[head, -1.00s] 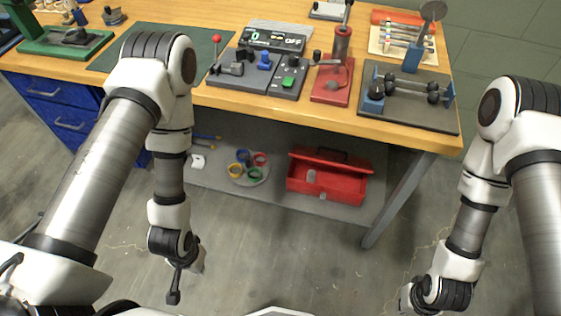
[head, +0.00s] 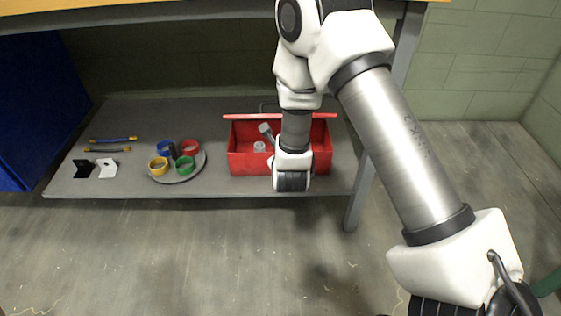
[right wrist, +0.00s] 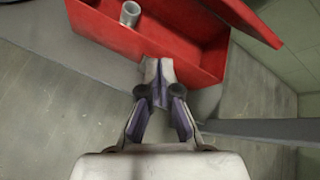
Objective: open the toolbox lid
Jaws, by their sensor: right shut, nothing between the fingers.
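The red toolbox (head: 240,163) stands on the lower shelf under the workbench. Its lid (head: 325,116) is raised at the back and seen nearly edge-on, and the inside of the box shows. A pale grey cylinder (head: 260,147) is inside. In the right wrist view the toolbox (right wrist: 205,62) fills the top, with the lid (right wrist: 245,20) tilted up at right and the cylinder (right wrist: 130,13) inside. My right gripper (right wrist: 158,80) is shut and empty, overlapping the box's near wall; I cannot tell whether it touches. My arm hides it in the head view. My left gripper is out of view.
Left of the toolbox is a round tray (head: 200,165) with coloured rings. A table leg (head: 358,205) stands right. Floor in front is clear.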

